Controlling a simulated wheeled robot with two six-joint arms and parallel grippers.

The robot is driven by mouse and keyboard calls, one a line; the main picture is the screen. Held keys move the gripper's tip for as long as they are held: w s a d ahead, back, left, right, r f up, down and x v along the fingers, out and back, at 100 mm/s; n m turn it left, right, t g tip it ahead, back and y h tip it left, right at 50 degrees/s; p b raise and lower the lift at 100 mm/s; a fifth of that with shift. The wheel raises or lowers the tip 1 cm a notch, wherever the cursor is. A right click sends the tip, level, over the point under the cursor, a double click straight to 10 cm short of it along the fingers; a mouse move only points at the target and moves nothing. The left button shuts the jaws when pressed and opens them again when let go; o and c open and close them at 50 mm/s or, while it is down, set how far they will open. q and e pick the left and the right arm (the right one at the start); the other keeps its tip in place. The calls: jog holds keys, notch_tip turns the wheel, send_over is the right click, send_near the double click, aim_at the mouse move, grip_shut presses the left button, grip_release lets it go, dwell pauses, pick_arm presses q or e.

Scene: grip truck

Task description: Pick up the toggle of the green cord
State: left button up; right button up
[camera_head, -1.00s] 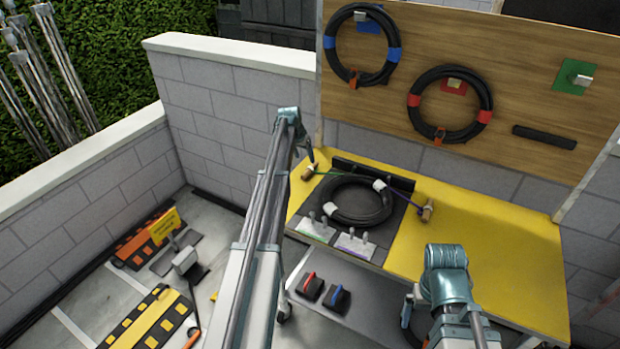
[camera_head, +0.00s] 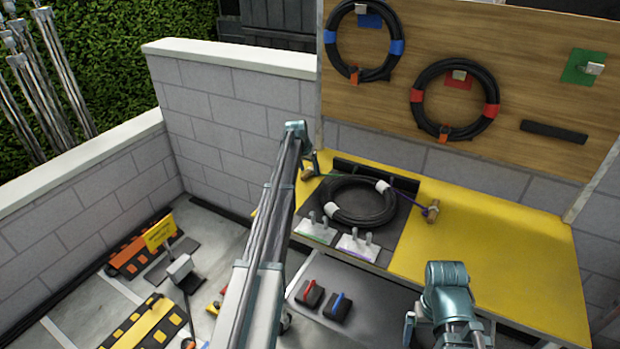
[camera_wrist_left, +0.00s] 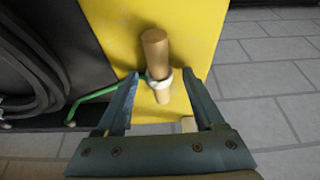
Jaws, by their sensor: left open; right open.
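The toggle of the green cord is a small wooden peg (camera_wrist_left: 156,52) with a white band. It stands over the yellow bench top in the left wrist view, and the green cord (camera_wrist_left: 98,95) runs left from it. In the head view the toggle (camera_head: 307,174) is at the back left of the bench. My left gripper (camera_wrist_left: 159,80) is open, with its fingers on either side of the toggle; whether they touch it is unclear. In the head view my left gripper (camera_head: 311,164) is right at the toggle. My right gripper (camera_head: 410,328) is low by the bench front, partly hidden.
A black cable coil (camera_head: 345,215) with white bands lies on a dark mat beside the toggle. A second wooden toggle (camera_head: 432,211) on a purple cord lies to its right. The yellow bench top (camera_head: 500,250) is clear at right. A board with hanging coils (camera_head: 455,100) stands behind.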

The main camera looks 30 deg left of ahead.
aim_at(309, 169)
pick_arm(q)
jog(key=shift+r, duration=0.1)
grip_shut()
dwell(0.5)
notch_tip(309, 169, up, 9)
jog(key=p, duration=0.9)
jog(key=shift+r, duration=0.1)
jog(key=shift+p, duration=0.3)
